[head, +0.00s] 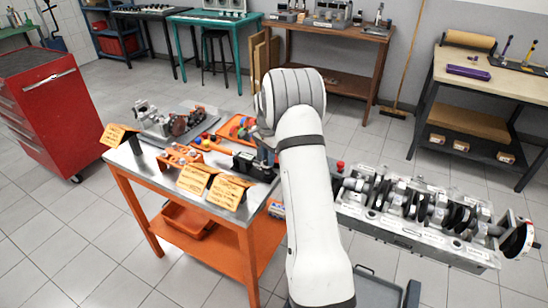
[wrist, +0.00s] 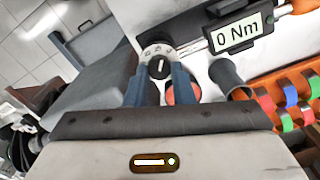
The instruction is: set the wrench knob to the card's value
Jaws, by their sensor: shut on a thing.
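In the wrist view, the wrench knob (wrist: 158,66) is a dark round dial with a white pointer line, set in a pale ring with small marks. My gripper (wrist: 160,76) has its two blue-grey fingers on either side of the knob and is shut on it. The wrench display (wrist: 241,33) beside it reads 0 Nm. A red round part (wrist: 183,93) shows by the right finger. In the head view, orange-yellow cards stand on the orange bench, one at front left (head: 194,179) and one beside it (head: 229,191); their writing is too small to read. My arm partly hides the wrench there.
The orange bench (head: 128,168) also carries an orange tray (head: 238,122), another card (head: 118,134) at the left and metal engine parts. Coloured rings (wrist: 285,100) lie at the right in the wrist view. An engine block with a crankshaft (head: 420,240) stands to the right of my arm.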

